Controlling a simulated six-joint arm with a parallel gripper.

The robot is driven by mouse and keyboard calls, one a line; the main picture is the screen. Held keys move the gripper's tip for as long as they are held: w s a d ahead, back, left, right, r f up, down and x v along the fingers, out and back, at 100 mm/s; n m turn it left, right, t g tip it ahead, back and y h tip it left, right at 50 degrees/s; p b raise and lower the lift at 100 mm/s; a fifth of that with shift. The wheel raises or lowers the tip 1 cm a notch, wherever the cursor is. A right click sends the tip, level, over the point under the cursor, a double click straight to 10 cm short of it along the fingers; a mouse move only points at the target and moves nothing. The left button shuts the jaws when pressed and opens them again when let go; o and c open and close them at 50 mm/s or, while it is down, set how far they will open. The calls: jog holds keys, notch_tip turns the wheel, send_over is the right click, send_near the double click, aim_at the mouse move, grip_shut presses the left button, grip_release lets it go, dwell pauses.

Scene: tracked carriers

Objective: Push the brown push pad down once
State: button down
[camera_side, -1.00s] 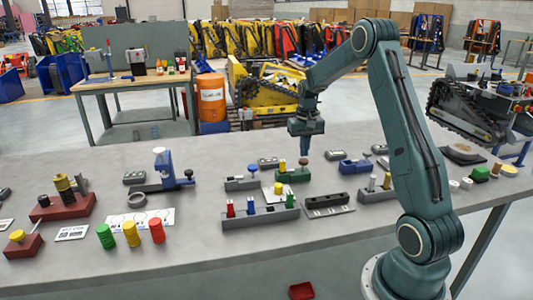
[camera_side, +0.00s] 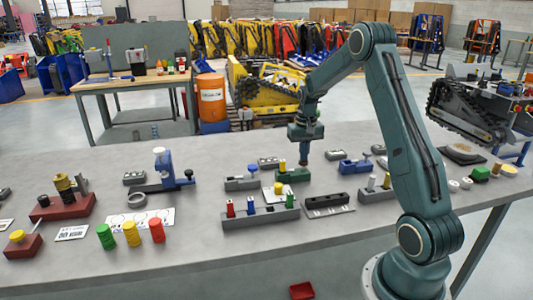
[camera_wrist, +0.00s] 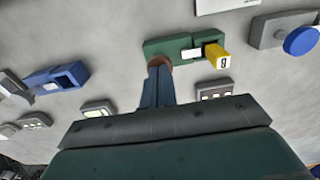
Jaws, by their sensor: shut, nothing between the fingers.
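The green block (camera_side: 288,176) stands near the far edge of the grey table, with a yellow post (camera_side: 282,164) on its left part. In the wrist view the same green block (camera_wrist: 170,46) shows the brown push pad (camera_wrist: 157,60) at one end and a yellow post marked 8 at the other. My gripper (camera_side: 304,165) is shut and empty, pointing down over the right end of the green block. In the wrist view its fingertips (camera_wrist: 158,74) overlap the brown pad and look in contact with it. The pad is hidden behind the fingers in the side view.
A grey block with a blue pad (camera_side: 253,168) stands to the left, and a blue block (camera_side: 355,166) to the right. In front are a grey rack (camera_side: 260,216) with coloured pegs and a dark tray (camera_side: 327,200). Small grey boxes stand close behind.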

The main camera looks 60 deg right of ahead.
jog(key=shift+f, duration=0.5)
dwell(0.3)
dwell(0.4)
jog(key=shift+r, duration=2.4)
jog(key=shift+a+r, duration=0.1)
